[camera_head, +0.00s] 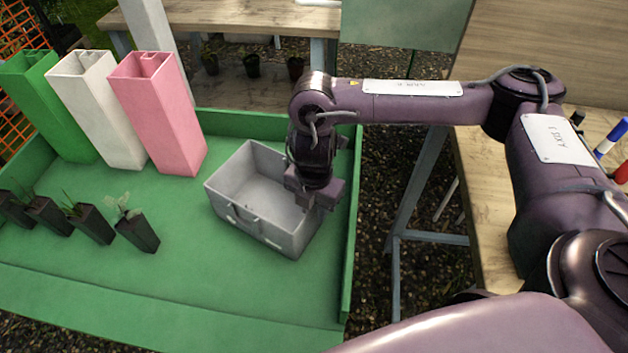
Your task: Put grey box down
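The grey box (272,232) is an open, empty-looking bin in the right part of the green tray (150,298). It looks roughly level. Whether its bottom touches the tray floor cannot be told. My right gripper (317,197) is at the box's right wall, pointing down, with its fingers astride the rim. It appears shut on that wall, though the fingertips are partly hidden. My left gripper is not in view.
Green (52,108), white (100,110) and pink (160,115) square tubes lean at the tray's back left. The tray's middle and front are clear. A wooden table (480,190) stands at the right.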

